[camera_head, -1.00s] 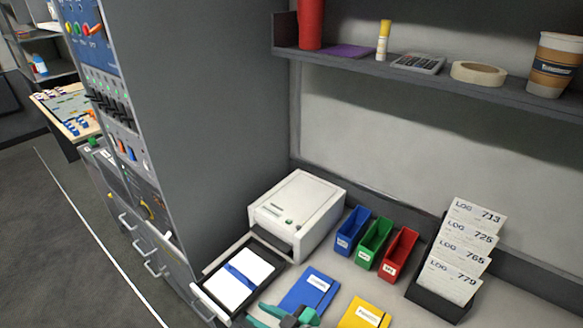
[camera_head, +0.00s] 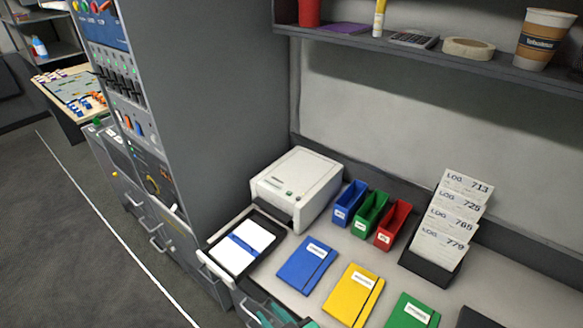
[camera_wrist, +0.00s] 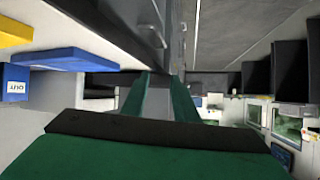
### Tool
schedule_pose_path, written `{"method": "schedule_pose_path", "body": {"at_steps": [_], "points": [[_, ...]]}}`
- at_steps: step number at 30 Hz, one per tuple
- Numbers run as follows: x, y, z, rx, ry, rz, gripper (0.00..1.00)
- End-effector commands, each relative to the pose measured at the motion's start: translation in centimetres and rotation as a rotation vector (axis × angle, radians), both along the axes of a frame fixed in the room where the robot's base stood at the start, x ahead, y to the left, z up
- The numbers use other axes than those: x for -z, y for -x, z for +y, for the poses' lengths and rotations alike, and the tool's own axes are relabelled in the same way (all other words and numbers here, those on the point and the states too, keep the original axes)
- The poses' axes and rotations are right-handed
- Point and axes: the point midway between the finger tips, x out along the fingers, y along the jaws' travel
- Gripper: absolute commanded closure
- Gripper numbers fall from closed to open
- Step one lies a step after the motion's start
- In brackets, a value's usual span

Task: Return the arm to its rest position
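My gripper (camera_head: 268,314) shows only in part at the bottom edge of the head view, in front of the desk (camera_head: 325,230), with teal and dark parts. In the wrist view its two green fingers (camera_wrist: 160,82) point away with a gap between them. Nothing shows held in the gap. The rest of the arm is mostly out of the frame.
An extended tray with white paper (camera_head: 240,248) is close to the gripper. Blue (camera_head: 306,265), yellow (camera_head: 353,294) and green (camera_head: 411,313) notebooks lie on the desk. A grey equipment cabinet (camera_head: 215,130) stands at left. Open floor (camera_head: 70,240) lies left of it.

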Motion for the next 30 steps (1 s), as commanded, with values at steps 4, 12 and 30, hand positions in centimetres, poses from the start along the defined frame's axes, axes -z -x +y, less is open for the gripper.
{"method": "schedule_pose_path", "body": {"at_steps": [4,12,30], "points": [[2.6,2.6,-1.3,0.140,0.001,0.032,0.73],[5.0,8.8,-4.3,0.395,0.023,0.023,0.73],[-2.1,23.2,-6.4,0.616,0.034,-0.214,0.73]]}}
